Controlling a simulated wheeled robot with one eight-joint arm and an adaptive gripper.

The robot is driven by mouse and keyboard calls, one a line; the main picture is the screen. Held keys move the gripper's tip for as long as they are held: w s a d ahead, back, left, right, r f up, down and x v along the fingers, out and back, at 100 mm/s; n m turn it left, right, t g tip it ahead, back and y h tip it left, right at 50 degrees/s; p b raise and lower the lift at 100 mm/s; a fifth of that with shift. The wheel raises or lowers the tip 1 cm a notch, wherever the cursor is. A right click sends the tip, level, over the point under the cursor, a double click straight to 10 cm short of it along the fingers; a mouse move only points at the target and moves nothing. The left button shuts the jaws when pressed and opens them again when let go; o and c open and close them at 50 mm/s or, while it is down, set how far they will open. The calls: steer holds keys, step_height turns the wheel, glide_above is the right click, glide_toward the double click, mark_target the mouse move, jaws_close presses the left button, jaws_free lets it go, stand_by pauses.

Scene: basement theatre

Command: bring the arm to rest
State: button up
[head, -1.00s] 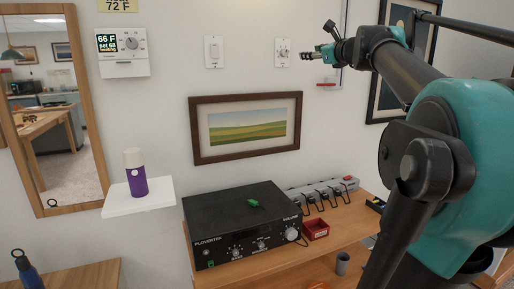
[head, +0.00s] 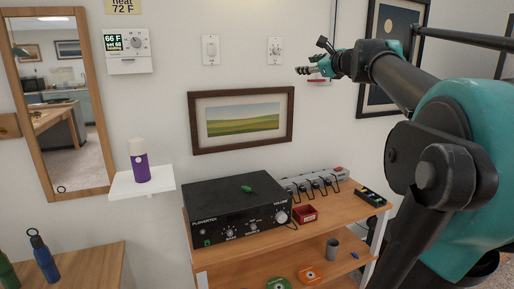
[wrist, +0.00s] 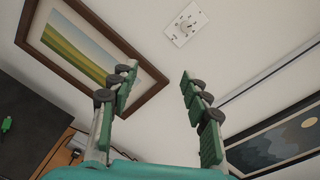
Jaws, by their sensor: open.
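My gripper (head: 309,72) is in the air in front of the wall, at the upper right of the head view, below a wall dial plate (head: 275,50). The arm reaches in from the right. In the wrist view my gripper (wrist: 157,92) shows its two green-padded fingers spread apart with nothing between them. The dial plate also shows beyond the fingers in the wrist view (wrist: 185,23).
A black amplifier (head: 232,225) with a green item on top stands on a wooden shelf unit (head: 350,225), beside a power strip (head: 318,180) and a red tray (head: 304,214). A framed landscape (head: 241,149) hangs behind. A white shelf (head: 125,185) holds a purple bottle (head: 140,168).

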steer(key=s+a+f+n+g, duration=0.2)
steer(key=s+f+n, duration=0.25)
steer(key=f, duration=0.75)
steer(key=s+a+f+n+g, duration=0.25)
steer(key=f+n, duration=0.25)
steer(key=f, duration=0.6)
steer(key=s+a+f+n+g, duration=0.25)
steer(key=s+f+n, duration=0.25)
steer(key=f, duration=0.7)
steer(key=s+d+f+n+g+h, duration=0.2)
steer(key=s+d+f+n+h, duration=0.1)
steer(key=s+f, duration=0.6)
steer(key=s+d+f+n+g+h, duration=0.2)
steer(key=s+d+f+n+h, duration=0.2)
steer(key=f, duration=1.1)
steer(key=s+d+n, duration=0.1)
steer(key=s+n, duration=0.2)
steer(key=s, duration=0.3)
steer(key=shift+s+d+g, duration=0.2)
steer(key=shift+d+g, duration=0.1)
steer(key=shift+d, duration=0.05)
steer(key=shift+r, duration=0.1)
